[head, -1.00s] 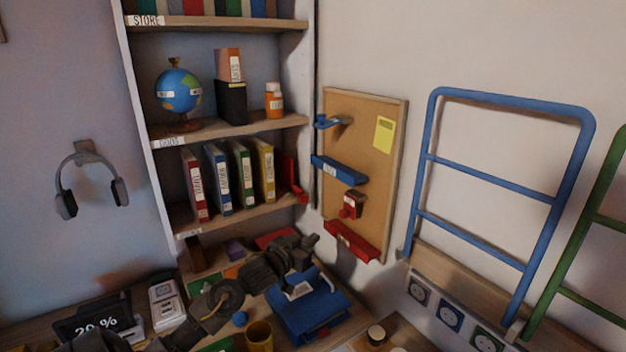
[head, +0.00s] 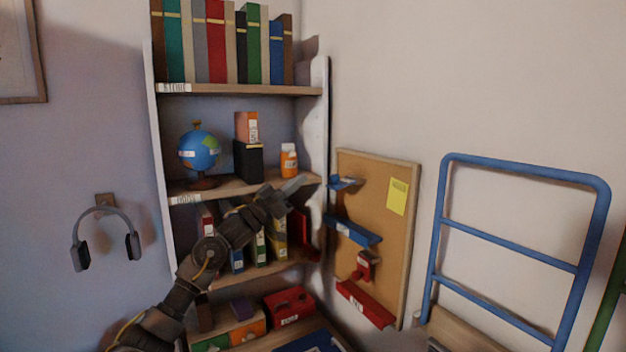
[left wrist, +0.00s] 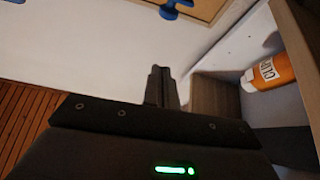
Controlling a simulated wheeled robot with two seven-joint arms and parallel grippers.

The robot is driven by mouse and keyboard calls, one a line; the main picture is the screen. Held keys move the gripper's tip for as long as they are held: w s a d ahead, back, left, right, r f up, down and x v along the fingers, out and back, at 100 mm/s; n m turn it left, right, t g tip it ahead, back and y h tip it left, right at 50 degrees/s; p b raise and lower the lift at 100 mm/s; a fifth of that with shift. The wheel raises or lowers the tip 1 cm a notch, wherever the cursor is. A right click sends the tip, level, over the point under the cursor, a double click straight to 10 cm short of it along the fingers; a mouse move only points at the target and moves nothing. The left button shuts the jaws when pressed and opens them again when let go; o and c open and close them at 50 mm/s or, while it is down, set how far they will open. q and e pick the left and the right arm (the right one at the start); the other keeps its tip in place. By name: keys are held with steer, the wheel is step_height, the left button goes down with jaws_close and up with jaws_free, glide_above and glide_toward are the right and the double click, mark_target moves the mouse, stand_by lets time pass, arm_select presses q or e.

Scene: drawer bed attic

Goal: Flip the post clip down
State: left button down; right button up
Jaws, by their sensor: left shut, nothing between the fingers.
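No label here lets me tell for sure which fitting is the post clip. The corkboard (head: 385,228) carries a blue clip-like piece (head: 344,183) at its top left and a small red piece (head: 364,266) lower down. The blue piece sticks out from the board; part of a blue fitting (left wrist: 176,9) also shows at the top of the left wrist view. My left gripper (head: 296,187) is shut and empty in front of the middle shelf's right end, left of the blue piece and apart from it. Its closed fingers show in the left wrist view (left wrist: 161,87). My right gripper is not in view.
An orange bottle (head: 289,162) stands on the middle shelf (head: 230,189) close behind my left gripper; it also shows in the left wrist view (left wrist: 268,73). A blue tray (head: 353,232) and red tray (head: 364,303) jut from the board. A blue rail frame (head: 445,220) stands right.

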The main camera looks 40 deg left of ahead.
arm_select(q)
steer(key=p+x, duration=0.6)
steer(key=x, duration=0.4)
step_height(320, 180, down, 4)
steer(key=shift+w+d+f+p, duration=0.1)
steer(key=shift+d+f+p, duration=0.1)
steer(key=shift+p, duration=0.4)
